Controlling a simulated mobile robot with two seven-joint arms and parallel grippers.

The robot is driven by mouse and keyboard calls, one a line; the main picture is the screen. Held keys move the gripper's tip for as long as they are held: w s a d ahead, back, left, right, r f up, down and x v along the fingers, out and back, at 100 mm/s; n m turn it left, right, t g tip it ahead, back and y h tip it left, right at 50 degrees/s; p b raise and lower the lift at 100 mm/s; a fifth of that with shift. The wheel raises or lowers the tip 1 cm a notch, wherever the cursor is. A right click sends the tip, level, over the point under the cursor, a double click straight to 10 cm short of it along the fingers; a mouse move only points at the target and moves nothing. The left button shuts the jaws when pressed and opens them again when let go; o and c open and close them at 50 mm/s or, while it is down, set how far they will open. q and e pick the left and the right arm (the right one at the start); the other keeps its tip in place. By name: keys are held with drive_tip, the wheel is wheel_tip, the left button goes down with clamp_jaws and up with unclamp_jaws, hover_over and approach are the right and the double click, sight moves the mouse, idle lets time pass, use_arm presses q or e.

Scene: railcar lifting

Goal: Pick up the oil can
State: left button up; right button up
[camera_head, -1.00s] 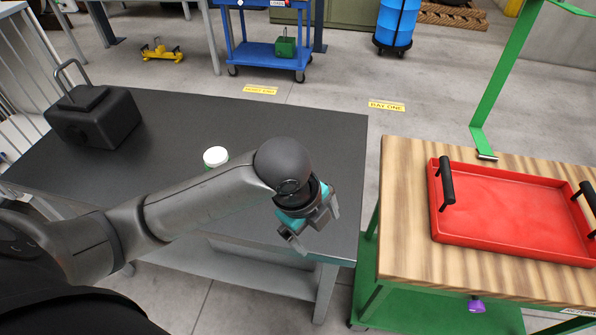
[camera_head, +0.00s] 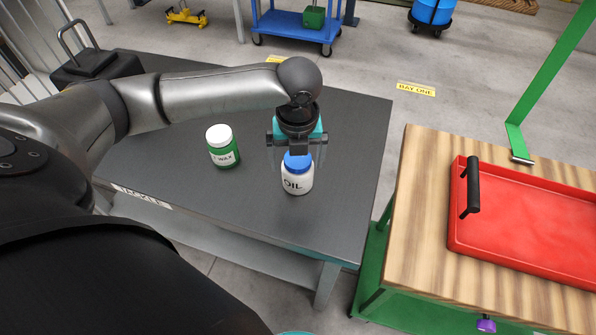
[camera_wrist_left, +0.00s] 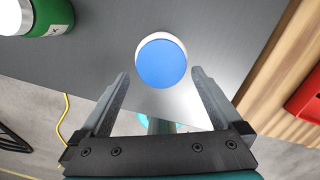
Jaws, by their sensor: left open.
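The oil can (camera_head: 297,184) is a white, round container with a blue cap and the word OIL. It stands upright on the dark table (camera_head: 240,235). My left gripper (camera_head: 296,155) is open and points down just above and behind the can. In the left wrist view the blue cap (camera_wrist_left: 161,63) shows centred just past the open fingertips of my left gripper (camera_wrist_left: 159,75). The fingers do not appear to touch the can, and its body is mostly hidden under the cap there. My right gripper is not clearly visible.
A green jar with a white lid (camera_head: 222,146) stands left of the can. A black box-like object with a handle (camera_head: 97,65) is at the table's far left. A wooden-topped green bench (camera_head: 430,230) with a red tray (camera_head: 530,235) is across a gap on the right.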

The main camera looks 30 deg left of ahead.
sight(298, 174)
use_arm(q)
drive_tip(key=f, duration=0.2)
drive_tip(key=w+f+b, duration=0.1)
drive_tip(key=f, duration=0.1)
drive_tip(key=f+b, duration=0.1)
drive_tip(key=f, duration=0.2)
drive_tip(key=shift+w+a+f, duration=0.1)
drive_tip(key=shift+w+a, duration=0.15)
drive_tip(key=shift+a, duration=0.15)
drive_tip(key=c, duration=1.5)
